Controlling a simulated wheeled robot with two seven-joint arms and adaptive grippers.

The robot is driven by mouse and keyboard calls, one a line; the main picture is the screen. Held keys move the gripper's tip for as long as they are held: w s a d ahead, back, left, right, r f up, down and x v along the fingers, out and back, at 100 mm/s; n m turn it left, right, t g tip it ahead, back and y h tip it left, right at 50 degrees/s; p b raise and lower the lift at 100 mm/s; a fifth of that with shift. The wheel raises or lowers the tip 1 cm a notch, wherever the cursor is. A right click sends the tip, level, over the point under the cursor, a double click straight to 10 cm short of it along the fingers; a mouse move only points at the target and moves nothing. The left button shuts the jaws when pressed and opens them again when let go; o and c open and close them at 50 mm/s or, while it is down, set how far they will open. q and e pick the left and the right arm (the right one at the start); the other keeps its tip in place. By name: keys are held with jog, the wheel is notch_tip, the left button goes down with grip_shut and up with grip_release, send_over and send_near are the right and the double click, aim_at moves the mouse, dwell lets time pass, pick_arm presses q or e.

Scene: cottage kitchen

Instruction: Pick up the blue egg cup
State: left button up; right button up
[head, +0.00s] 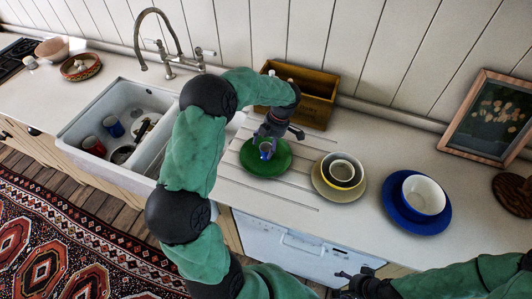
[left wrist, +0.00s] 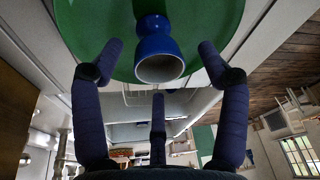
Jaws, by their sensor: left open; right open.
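The blue egg cup (head: 265,147) stands on a green plate (head: 281,165) on the grooved drainboard. In the left wrist view the egg cup (left wrist: 157,48) shows its blue outside and pale inside, with the green plate (left wrist: 95,22) behind it. My left gripper (head: 268,139) is right at the egg cup in the head view. In the left wrist view its fingers (left wrist: 158,62) are open on either side of the cup, with a gap to it. My right gripper (head: 358,281) is low at the front edge of the counter, away from the cup, open and empty.
A wooden box (head: 310,95) stands behind the plate. Stacked bowls on a beige plate (head: 326,190) and a bowl on a blue plate (head: 440,224) are to the right. The sink (head: 80,125) with mugs is left. A framed picture (head: 490,117) leans at the wall.

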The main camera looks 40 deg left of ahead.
pick_arm(q)
jog(key=shift+x, duration=0.95)
jog(key=c, duration=1.3)
jog(key=shift+o, duration=0.2)
jog(key=shift+r, duration=0.1)
